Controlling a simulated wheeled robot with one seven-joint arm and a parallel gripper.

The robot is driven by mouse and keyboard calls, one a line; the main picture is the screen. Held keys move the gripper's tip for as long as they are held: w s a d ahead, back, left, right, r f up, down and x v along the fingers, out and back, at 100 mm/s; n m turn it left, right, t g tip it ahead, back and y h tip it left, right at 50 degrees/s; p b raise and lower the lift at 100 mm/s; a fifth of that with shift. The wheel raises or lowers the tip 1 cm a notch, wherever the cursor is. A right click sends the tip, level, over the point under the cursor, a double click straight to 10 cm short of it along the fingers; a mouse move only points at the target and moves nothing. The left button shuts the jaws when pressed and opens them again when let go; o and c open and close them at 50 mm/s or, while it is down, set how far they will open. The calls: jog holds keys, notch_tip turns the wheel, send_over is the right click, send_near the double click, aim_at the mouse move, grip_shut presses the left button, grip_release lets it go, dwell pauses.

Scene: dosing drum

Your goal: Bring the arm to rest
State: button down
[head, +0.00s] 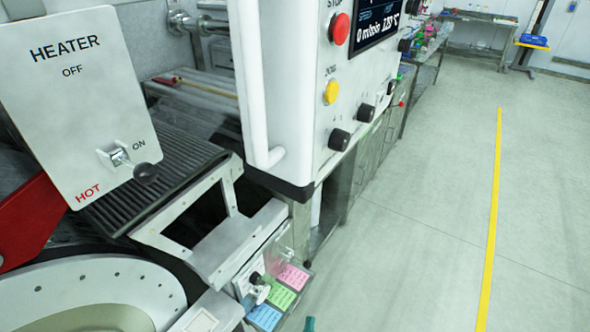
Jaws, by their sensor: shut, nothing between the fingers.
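Neither my arm nor my gripper can be made out in the head view. A small teal piece (309,324) shows at the bottom edge, too cut off to tell what it is. A white heater panel (75,85) stands at the left, marked OFF, ON and HOT. Its lever with a black knob (146,173) points down and right, below the word ON.
A white control box (295,80) with a red stop button (339,29), a yellow jog button (331,92), black knobs and a lit display (380,22) stands in the middle. Coloured labels (282,297) are below. The floor (430,190) right is clear, with a yellow line (492,220).

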jog(key=s+r+g+y, duration=0.2)
jog(key=s+r, duration=0.2)
jog(key=s, duration=0.6)
jog(key=s+r+g+y, duration=0.1)
jog(key=s+r, duration=0.2)
jog(key=s, duration=0.6)
jog(key=s+a+r+m+g, duration=0.1)
jog(key=s+a+r+m, duration=0.1)
jog(key=s+r, duration=0.4)
jog(key=s+a+r+m+g, duration=0.2)
jog(key=s+r, duration=0.4)
jog(key=r, duration=0.5)
jog(key=shift+a+r+g, duration=0.3)
jog(key=shift+a+r, duration=0.1)
jog(key=shift+s, duration=0.15)
dwell(0.8)
